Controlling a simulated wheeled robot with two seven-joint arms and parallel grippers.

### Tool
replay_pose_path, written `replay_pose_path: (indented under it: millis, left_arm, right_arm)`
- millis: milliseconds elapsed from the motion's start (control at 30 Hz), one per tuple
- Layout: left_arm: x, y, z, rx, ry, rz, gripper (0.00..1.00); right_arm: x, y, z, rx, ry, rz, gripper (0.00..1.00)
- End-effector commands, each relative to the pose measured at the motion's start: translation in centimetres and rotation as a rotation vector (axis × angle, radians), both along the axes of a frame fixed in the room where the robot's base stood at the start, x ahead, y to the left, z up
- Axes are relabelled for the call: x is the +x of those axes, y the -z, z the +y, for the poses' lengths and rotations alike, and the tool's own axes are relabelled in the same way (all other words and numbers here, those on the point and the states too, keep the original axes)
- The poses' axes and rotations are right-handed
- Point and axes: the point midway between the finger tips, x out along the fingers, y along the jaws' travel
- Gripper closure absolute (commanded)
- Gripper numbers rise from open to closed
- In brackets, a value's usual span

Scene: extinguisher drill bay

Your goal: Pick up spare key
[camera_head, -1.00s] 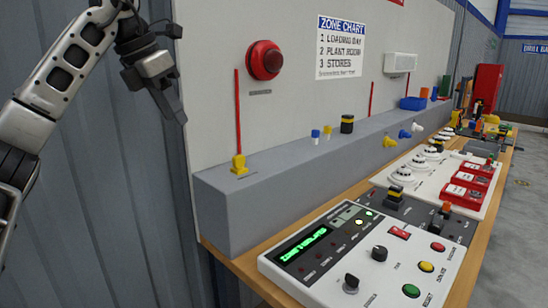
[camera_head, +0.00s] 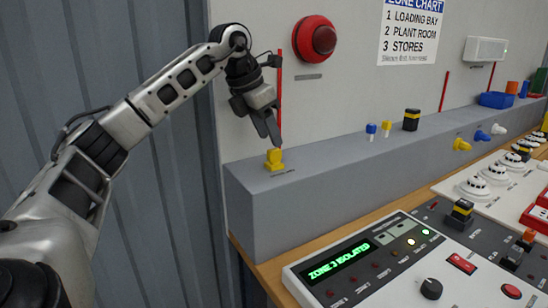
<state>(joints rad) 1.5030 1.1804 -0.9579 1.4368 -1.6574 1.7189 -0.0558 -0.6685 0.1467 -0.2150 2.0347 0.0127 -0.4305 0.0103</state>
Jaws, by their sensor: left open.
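No thing is clearly marked as the spare key, and I cannot tell which one it is. On the grey ledge stand a small blue piece (camera_head: 371,131), a small yellow piece (camera_head: 386,128) and a black piece with a yellow band (camera_head: 411,120). A yellow block (camera_head: 274,159) stands at the ledge's left end, by a red rod (camera_head: 279,90). My left gripper (camera_head: 272,138) is open and empty, pointing down just above the yellow block, seemingly apart from it. My right gripper is out of view.
The grey ledge (camera_head: 320,162) runs along the wall. A control panel (camera_head: 400,270) with a green display stands in front, with a yellow-and-black piece (camera_head: 462,211) behind it. A red dome (camera_head: 316,39) is on the wall. A blue bin (camera_head: 496,99) sits farther right.

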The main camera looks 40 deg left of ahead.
Motion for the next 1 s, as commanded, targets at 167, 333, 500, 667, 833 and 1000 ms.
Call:
replay_pose_path:
  millis: [167,333,500,667,833,1000]
  left_arm:
    - [0.5,1.9,-0.1,0.001,-0.001,0.005,0.57]
    - [1.3,4.2,-0.3,0.0,-0.001,0.004,0.57]
    - [1.6,4.9,-0.4,0.0,-0.001,0.001,0.57]
    - [1.6,4.9,-0.4,0.001,-0.001,0.0,0.57]
    - [1.7,4.9,-0.4,0.0,0.0,0.0,1.0]
    - [1.6,4.9,-0.4,0.0,0.0,0.0,1.0]
  right_arm:
    - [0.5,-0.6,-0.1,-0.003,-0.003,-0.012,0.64]
    - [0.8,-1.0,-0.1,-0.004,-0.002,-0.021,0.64]
    - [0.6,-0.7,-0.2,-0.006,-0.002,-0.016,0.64]
    - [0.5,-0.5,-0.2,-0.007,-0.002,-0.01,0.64]
    - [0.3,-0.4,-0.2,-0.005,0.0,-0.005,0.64]
    - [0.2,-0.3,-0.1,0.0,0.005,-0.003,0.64]
